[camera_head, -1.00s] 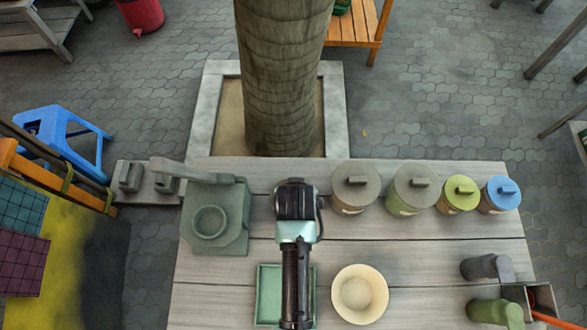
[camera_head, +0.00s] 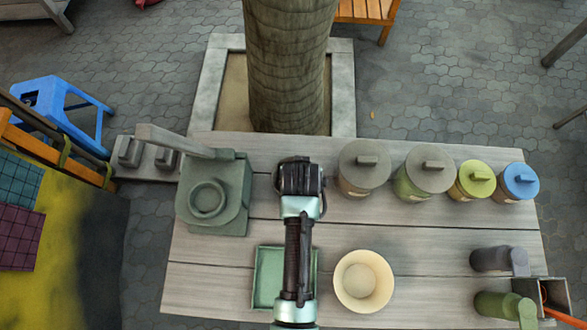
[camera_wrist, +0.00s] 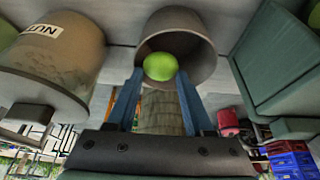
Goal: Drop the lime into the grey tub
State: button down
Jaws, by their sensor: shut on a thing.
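The lime (camera_wrist: 160,66), round and bright green, sits between the blue fingers of my gripper (camera_wrist: 160,88) in the wrist view. The fingers are shut on it. The grey tub (camera_wrist: 196,45) shows behind the lime, with its open mouth facing the wrist camera. The lime overlaps the mouth in that view; I cannot tell whether it is inside the rim or short of it. In the head view my arm covers the fingers, the lime and the tub.
A grey-green press (camera_head: 234,205) stands left on the wooden table (camera_head: 400,235). Grey-lidded jars (camera_head: 364,166), a yellow-green jar (camera_head: 475,180) and a blue jar (camera_head: 519,182) line the back right. A cream bowl (camera_head: 386,290) and green tray (camera_head: 262,297) are near the front. A tree trunk (camera_head: 290,70) rises behind.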

jog(key=shift+c, duration=1)
grip_release()
jog(key=v, duration=1.3)
jog(key=shift+w, duration=0.1)
jog(key=w+r+t, duration=0.4)
jog(key=w+r, duration=0.1)
jog(key=r, duration=0.5)
jog(key=w+r+t, duration=0.3)
jog(key=w+r, duration=0.2)
jog(key=r, duration=0.5)
jog(key=w+r+t, duration=0.4)
jog(key=w+r, duration=0.1)
jog(key=r, duration=0.5)
jog(key=s+r+t, duration=0.3)
jog(key=r+t, duration=0.1)
jog(key=r, duration=0.6)
jog(key=s+r+t, duration=0.4)
jog(key=r, duration=0.7)
jog(key=s+r+t, duration=0.3)
jog(key=s+r, duration=0.1)
jog(key=r, duration=0.7)
jog(key=shift+s+t, duration=0.25)
jog(key=shift+t, duration=0.15)
